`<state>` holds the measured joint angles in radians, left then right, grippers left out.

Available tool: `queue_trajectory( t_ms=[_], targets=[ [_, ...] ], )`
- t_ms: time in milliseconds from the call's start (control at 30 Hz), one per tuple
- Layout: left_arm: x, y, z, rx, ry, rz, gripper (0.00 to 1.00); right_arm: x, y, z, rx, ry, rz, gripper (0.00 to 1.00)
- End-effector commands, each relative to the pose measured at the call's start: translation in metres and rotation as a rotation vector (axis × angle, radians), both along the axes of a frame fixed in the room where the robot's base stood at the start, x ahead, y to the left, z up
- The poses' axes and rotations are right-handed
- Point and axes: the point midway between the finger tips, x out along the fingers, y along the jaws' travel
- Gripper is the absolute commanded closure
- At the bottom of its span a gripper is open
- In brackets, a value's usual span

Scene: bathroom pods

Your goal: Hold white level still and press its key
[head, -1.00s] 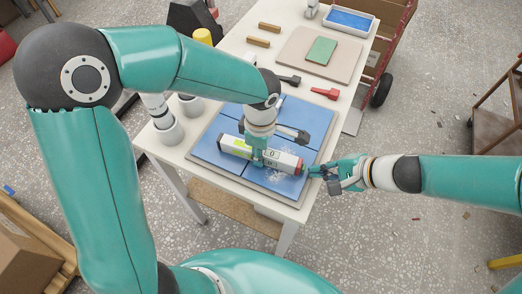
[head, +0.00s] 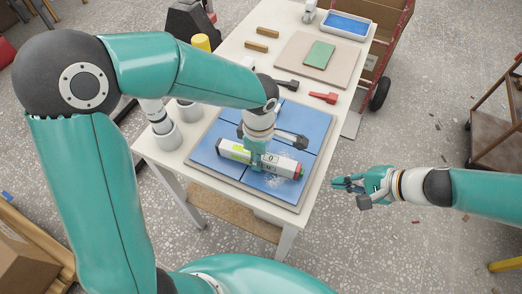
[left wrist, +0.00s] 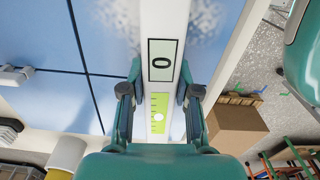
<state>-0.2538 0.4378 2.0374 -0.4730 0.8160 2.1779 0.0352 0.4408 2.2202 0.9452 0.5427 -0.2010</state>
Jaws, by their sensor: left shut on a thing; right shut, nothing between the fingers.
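The white level (head: 233,151) lies across the blue tiled panel (head: 209,137) near the table's front edge. It has dark and red end parts, a green-yellow vial window and a display that reads 0 in the left wrist view (left wrist: 162,60). My left gripper (head: 257,160) comes down from above and is shut on the level, one finger on each side; its fingers also show in the left wrist view (left wrist: 158,95). My right gripper (head: 345,184) is shut and empty, out over the floor to the right of the level's red end, apart from it. The level's key cannot be made out.
On the white table (head: 237,46) are a red-handled tool (head: 324,97), a black-handled tool (head: 288,85), wooden blocks (head: 262,32), a board with a green pad (head: 320,53), a blue tray (head: 348,22) and grey cups (head: 168,134). A red cart (head: 395,40) stands at right.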

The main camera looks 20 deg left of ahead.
Motion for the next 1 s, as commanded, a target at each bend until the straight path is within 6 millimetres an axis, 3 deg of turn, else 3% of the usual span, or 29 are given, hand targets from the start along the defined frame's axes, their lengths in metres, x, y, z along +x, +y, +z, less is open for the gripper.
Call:
queue_trajectory(
  t_ms=[33,67,233,667,1000],
  targets=[
    [0.000,0.000,0.000,0.000,-0.001,0.000,1.00,0.000,0.000,0.000,0.000,0.000,0.000,1.00],
    [0.000,0.000,0.000,0.000,-0.001,0.000,0.68,0.000,0.000,0.000,0.000,0.000,0.000,1.00],
    [0.000,0.000,0.000,0.000,-0.001,0.000,0.40,0.000,0.000,0.000,0.000,0.000,0.000,1.00],
    [0.001,0.000,0.007,0.000,-0.003,0.000,0.40,0.000,0.000,0.000,0.000,0.000,0.000,1.00],
    [0.001,0.000,0.066,-0.002,-0.006,0.001,0.40,0.000,0.000,0.000,0.000,0.000,0.000,1.00]
  ],
)
